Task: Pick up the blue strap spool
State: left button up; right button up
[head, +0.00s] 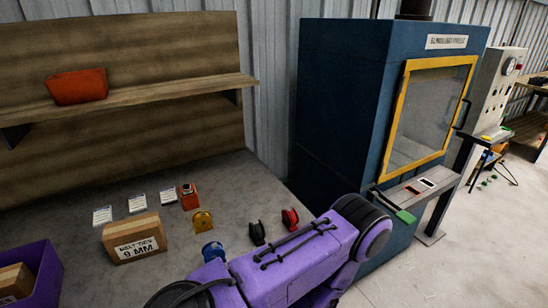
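The blue strap spool (213,251) stands on the grey worktop, to the right of a labelled cardboard box. Its lower edge is close to or partly behind my purple arm, which crosses the bottom of the head view. I cannot tell whether the arm touches it. A yellow spool (203,221) stands just behind it, a black spool (257,233) to its right, and a red spool (290,219) further right. Neither of my grippers shows in this view.
The cardboard box (134,238) and a purple bin (38,273) holding another box are at left. White cards (138,203) and an orange block (188,197) lie behind. A shelf (150,96) with an orange bin (78,86) hangs above. A blue cabinet (338,110) stands right.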

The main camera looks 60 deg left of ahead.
aim_at(211, 251)
jog(key=i, duration=0.95)
jog(key=u, duration=2.45)
